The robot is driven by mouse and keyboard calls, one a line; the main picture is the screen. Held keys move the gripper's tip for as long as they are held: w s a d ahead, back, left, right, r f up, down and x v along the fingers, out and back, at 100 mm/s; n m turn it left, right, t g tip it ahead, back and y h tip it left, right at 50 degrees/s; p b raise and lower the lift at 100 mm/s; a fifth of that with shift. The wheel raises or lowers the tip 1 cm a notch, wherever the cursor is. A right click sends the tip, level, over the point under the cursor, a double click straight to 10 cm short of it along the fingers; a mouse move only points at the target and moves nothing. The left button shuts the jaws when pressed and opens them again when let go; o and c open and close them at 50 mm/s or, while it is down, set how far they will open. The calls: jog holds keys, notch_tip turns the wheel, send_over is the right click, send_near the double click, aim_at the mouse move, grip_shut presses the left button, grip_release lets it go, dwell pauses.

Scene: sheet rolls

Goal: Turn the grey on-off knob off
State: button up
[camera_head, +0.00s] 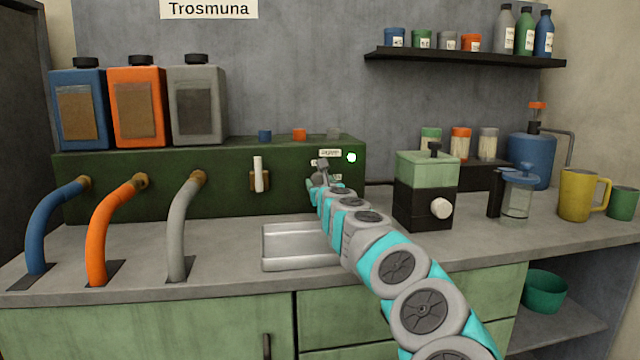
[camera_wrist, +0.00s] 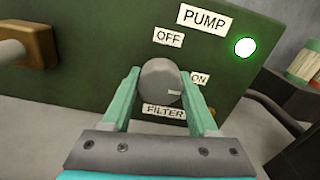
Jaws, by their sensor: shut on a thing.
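The grey on-off knob (camera_wrist: 158,78) sits on the front of the green machine box (camera_head: 222,187). My gripper (camera_wrist: 160,76) has one finger on each side of the knob and is shut on it. A short pale mark on the knob lies on its right side, towards the ON label (camera_wrist: 199,79). The OFF label (camera_wrist: 168,37) is above the knob. The PUMP label (camera_wrist: 205,20) is above right, beside a lit whitish-green lamp (camera_wrist: 245,48). In the head view my gripper (camera_head: 322,172) hides most of the knob.
A white lever (camera_head: 258,173) on a brown mount is left of the knob. A FILTER label (camera_wrist: 164,111) is below the knob. A metal tray (camera_head: 290,228) lies under my arm. A green and black grinder-like device (camera_head: 426,188) stands close to the right.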

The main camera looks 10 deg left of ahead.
jog(key=shift+c, duration=1.2)
jog(key=n+b, duration=0.1)
jog(key=n, duration=0.2)
jog(key=shift+d+f, duration=0.1)
jog(key=shift+f, duration=0.05)
jog(key=n+b, duration=0.1)
jog(key=n, duration=0.9)
jog(key=shift+n+b, duration=0.45)
jog(key=shift+n, duration=1.95)
